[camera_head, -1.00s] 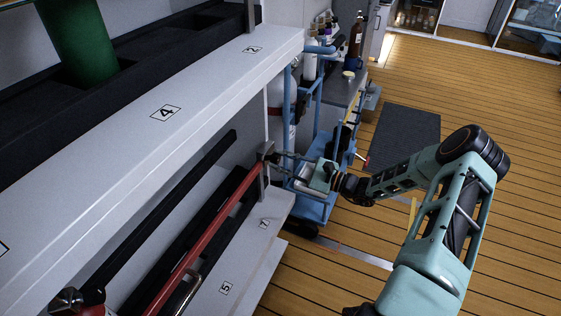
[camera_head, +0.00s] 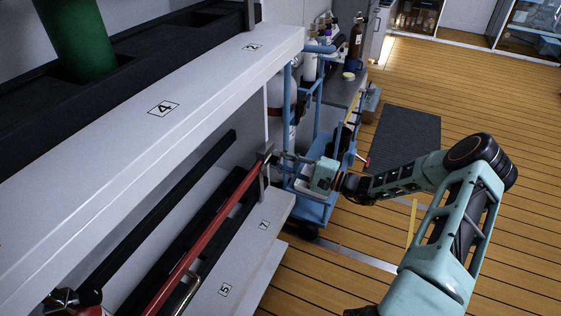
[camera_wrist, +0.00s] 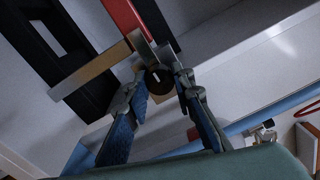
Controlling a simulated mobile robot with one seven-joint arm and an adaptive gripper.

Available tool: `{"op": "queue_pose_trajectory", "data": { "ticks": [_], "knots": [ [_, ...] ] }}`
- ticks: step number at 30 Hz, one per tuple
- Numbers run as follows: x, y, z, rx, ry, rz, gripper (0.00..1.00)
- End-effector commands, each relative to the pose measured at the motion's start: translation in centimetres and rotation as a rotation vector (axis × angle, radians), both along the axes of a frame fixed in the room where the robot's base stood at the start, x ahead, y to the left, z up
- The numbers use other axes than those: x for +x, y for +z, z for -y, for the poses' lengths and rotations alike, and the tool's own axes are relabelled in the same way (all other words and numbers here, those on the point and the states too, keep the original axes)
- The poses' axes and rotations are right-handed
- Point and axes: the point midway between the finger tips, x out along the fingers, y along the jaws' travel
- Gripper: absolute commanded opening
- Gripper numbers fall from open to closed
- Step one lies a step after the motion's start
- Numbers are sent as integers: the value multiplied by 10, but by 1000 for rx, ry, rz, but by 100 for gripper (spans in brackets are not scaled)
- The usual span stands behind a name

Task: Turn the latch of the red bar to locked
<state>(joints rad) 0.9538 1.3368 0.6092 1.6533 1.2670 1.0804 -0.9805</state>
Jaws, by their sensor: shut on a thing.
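The red bar (camera_head: 208,235) runs diagonally along the front of the lower shelf; its end also shows at the top of the wrist view (camera_wrist: 124,14). At its far end is a metal bracket (camera_head: 264,180). In the wrist view the latch is a dark round knob (camera_wrist: 157,79) with a white mark, in front of the bracket plates. My gripper (camera_head: 279,158) is at this far end of the bar. In the wrist view its two blue-padded fingers (camera_wrist: 160,84) are closed on the knob from both sides. The fingers hide part of the knob, and I cannot read its lock position.
The white upper shelf (camera_head: 130,135) overhangs the bar. A blue cart (camera_head: 318,209) with bottles stands just behind my gripper. A red cylinder top (camera_head: 88,304) is at the lower left. The wooden floor (camera_head: 480,110) on the right is open.

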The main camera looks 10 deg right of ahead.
Motion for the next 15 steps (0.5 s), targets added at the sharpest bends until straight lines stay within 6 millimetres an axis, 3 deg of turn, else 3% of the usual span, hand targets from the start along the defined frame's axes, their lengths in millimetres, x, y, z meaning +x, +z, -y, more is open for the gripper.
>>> {"op": "queue_pose_trajectory", "data": {
  "ticks": [14,15],
  "knots": [
    [1,0,2,-9,-5,13,0],
    [1,0,2,-9,-5,13,24]
  ]
}}
